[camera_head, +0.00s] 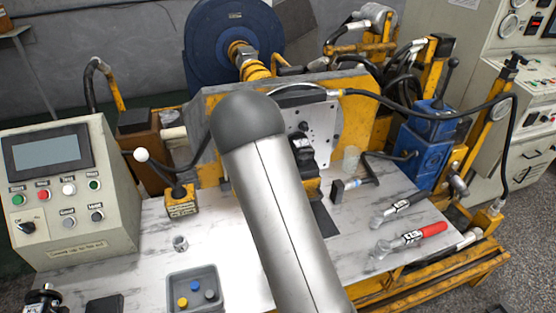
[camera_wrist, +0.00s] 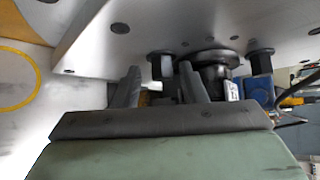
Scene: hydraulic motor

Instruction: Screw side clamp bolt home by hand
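In the wrist view my gripper (camera_wrist: 160,73) points up the picture, its two fingers spread apart. A dark round clamp bolt or post (camera_wrist: 161,66) hangs from the pale plate (camera_wrist: 110,52) and shows between the fingertips. I cannot tell whether the fingers touch it. A similar dark post (camera_wrist: 260,62) stands farther right. The black motor body (camera_wrist: 214,76) with a round flange sits between the two posts, partly behind the right finger. In the head view my arm hides the gripper and the left part of the plate (camera_head: 322,122); the dark motor (camera_head: 303,152) shows beside it.
A control box (camera_head: 62,190) stands at the left and a lever (camera_head: 180,190) beside it. A grey tray (camera_head: 194,290) with coloured pieces and a nut (camera_head: 180,243) lie on the bench.

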